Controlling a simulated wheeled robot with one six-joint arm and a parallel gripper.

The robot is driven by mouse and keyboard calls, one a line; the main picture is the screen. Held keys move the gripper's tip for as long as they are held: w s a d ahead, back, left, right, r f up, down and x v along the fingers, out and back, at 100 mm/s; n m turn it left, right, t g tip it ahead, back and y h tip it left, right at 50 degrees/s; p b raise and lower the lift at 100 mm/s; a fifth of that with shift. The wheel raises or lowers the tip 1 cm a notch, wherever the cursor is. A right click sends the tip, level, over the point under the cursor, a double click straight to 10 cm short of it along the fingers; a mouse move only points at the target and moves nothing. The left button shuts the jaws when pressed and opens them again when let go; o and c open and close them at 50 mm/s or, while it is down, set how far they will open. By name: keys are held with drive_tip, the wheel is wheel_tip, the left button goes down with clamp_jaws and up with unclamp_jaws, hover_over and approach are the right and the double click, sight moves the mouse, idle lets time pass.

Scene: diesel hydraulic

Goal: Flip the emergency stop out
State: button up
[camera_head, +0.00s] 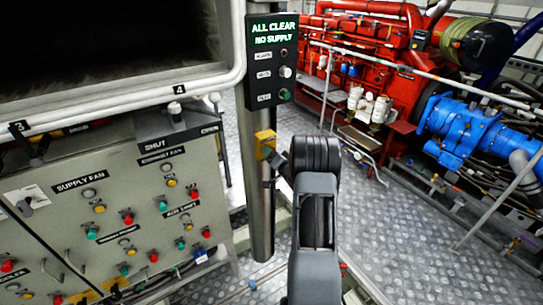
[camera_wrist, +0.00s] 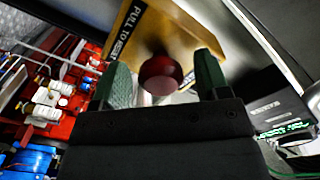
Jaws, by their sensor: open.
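The emergency stop is a yellow box (camera_head: 264,139) on a dark metal post, left of my arm in the head view. In the wrist view the box (camera_wrist: 186,38) fills the upper middle, with a partly readable "PULL TO RESET" label (camera_wrist: 126,30). Its round dark red button (camera_wrist: 160,76) faces the camera. My gripper (camera_wrist: 163,70) is open, with one green finger on each side of the button. Gaps show between fingers and button, so they seem apart. In the head view the button is hidden and my gripper (camera_head: 275,162) is dark and small beside the box.
A sign panel (camera_head: 272,58) reading "ALL CLEAR NO SUPPLY" is on the post (camera_head: 260,205) above the box. A control panel (camera_head: 130,210) with several buttons stands left. A red engine (camera_head: 385,60) and blue machinery (camera_head: 465,130) stand right, behind railings. Some metal floor (camera_head: 390,235) is clear.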

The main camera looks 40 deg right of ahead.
clamp_jaws()
drive_tip(key=shift+s+b, duration=0.6)
drive_tip(key=shift+s, duration=0.45)
unclamp_jaws()
drive_tip(key=s+b, duration=0.2)
drive_tip(key=s, duration=1.1)
drive_tip(key=shift+s+a+b, duration=0.3)
drive_tip(key=shift+s+a, duration=0.1)
drive_tip(key=shift+a, duration=0.05)
